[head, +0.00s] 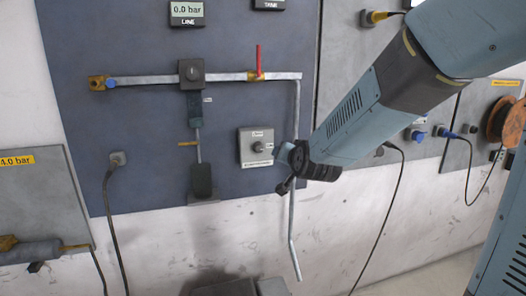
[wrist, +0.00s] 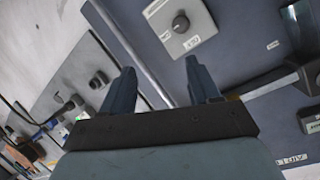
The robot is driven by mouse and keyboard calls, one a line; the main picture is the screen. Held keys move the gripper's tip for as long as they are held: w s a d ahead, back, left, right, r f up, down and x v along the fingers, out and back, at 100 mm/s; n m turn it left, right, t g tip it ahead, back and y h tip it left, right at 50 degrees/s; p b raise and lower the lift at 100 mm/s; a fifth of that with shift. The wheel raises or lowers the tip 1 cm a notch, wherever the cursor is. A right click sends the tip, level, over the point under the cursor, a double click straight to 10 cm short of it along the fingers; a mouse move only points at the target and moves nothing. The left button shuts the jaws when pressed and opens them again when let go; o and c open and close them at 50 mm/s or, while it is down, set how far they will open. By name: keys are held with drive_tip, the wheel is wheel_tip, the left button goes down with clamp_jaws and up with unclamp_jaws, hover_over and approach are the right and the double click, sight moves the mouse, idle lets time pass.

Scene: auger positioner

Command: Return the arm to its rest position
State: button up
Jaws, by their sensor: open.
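My arm reaches in from the upper right in the head view, blue-grey with a dark band. My gripper (head: 290,160) is at its lower end, just right of a light grey plate with a rotary knob (head: 258,147). In the wrist view my gripper (wrist: 162,82) shows two dark blue fingers spread apart with nothing between them. The knob (wrist: 181,23) lies beyond the fingertips there, apart from them. In the head view the fingers are partly hidden, and I cannot tell the exact gap between gripper and wall panel.
A blue-grey wall panel (head: 130,140) carries a horizontal pipe (head: 145,81), a red valve lever (head: 259,58) and a gauge reading 0.0 bar (head: 187,12). A bent pipe (head: 292,215) runs down close to my gripper. A cable reel (head: 508,122) is at right.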

drive_tip(key=s+d+n+g+h, duration=0.1)
drive_tip(key=s+d+g, duration=0.1)
drive_tip(key=s+d, duration=0.3)
drive_tip(key=s+d+r+n+g+h, duration=0.1)
drive_tip(key=s+d+g, duration=0.2)
drive_tip(key=s, duration=1)
drive_tip(key=s+d+r+n+g+h, duration=0.1)
drive_tip(key=s+d+g, duration=0.2)
drive_tip(key=s+d, duration=0.5)
drive_tip(key=shift+s+d, duration=0.3)
drive_tip(key=shift+s, duration=0.65)
